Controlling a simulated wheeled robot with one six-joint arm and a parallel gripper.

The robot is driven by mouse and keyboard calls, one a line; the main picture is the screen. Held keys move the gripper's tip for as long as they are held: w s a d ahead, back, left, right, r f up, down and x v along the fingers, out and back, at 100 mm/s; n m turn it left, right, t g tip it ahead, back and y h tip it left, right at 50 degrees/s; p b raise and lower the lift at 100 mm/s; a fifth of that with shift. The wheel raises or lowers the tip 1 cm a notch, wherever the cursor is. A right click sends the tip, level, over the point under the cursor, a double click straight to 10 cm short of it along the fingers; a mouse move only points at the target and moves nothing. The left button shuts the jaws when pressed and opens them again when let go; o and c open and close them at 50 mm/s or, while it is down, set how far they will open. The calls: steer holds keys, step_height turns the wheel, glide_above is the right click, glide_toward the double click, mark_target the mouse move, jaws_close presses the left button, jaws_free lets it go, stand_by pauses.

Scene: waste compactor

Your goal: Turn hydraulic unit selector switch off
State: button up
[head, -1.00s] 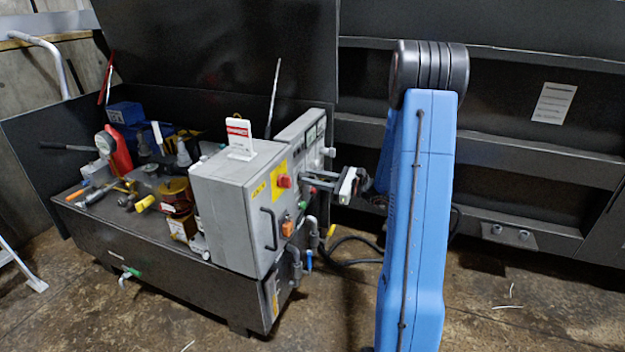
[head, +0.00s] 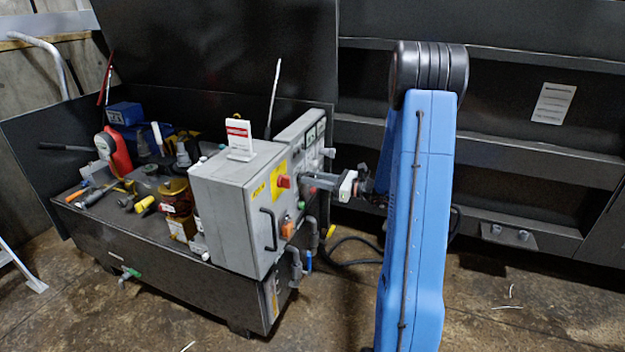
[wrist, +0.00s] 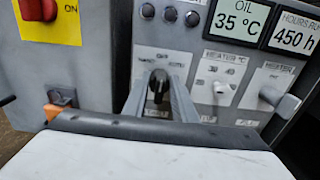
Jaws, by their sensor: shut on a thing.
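A black selector knob (wrist: 158,84) sits on the grey control panel face in the wrist view. A small label above it looks like OFF, and other labels around it are too blurred to read surely. The knob looks roughly upright, but its exact setting is hard to tell. My gripper (wrist: 157,101) has one grey finger on each side of the knob and is shut on it. In the head view my gripper (head: 308,181) reaches the panel from the right, and the knob is hidden behind the fingers.
A red rotary switch (wrist: 38,8) on a yellow plate is at the left, with an orange switch (wrist: 58,106) below. A grey lever knob (wrist: 280,101) and a heater dial (wrist: 220,92) lie right of the fingers. Displays (wrist: 238,18) are above. A handle (head: 269,229) sticks out of the cabinet.

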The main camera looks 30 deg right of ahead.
steer(key=o, duration=0.7)
steer(key=shift+d, duration=0.1)
steer(key=v, duration=1.7)
steer(key=shift+s+d+f, duration=0.1)
steer(key=shift+s, duration=0.1)
